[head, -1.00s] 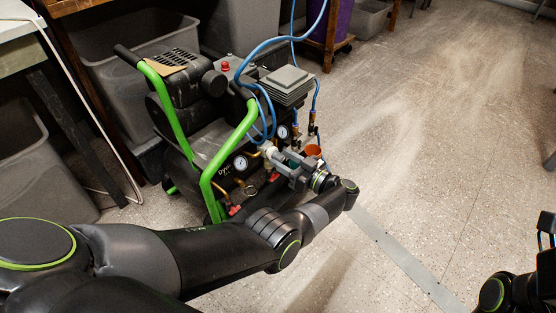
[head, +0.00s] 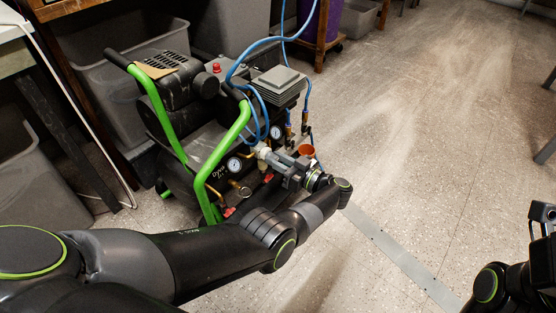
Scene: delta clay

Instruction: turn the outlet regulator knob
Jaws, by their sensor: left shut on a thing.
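A black air compressor (head: 192,125) with green tube handles stands on the floor left of the middle. At its front are round pressure gauges (head: 234,164), brass fittings and red-handled valves (head: 230,211). My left gripper (head: 268,156) reaches the front of the compressor and is shut on the outlet regulator knob, a pale piece (head: 262,150) right of the front gauge. The fingers hide much of the knob, so its angle cannot be read. My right gripper (head: 542,214) is only partly in view at the right edge, away from the compressor; its jaws cannot be made out.
Blue air hoses (head: 258,100) loop over the compressor. An orange cup-like part (head: 305,150) sits close behind my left gripper. Grey bins (head: 130,90) stand behind and to the left. A flat metal strip (head: 400,258) crosses the floor; the floor at right is open.

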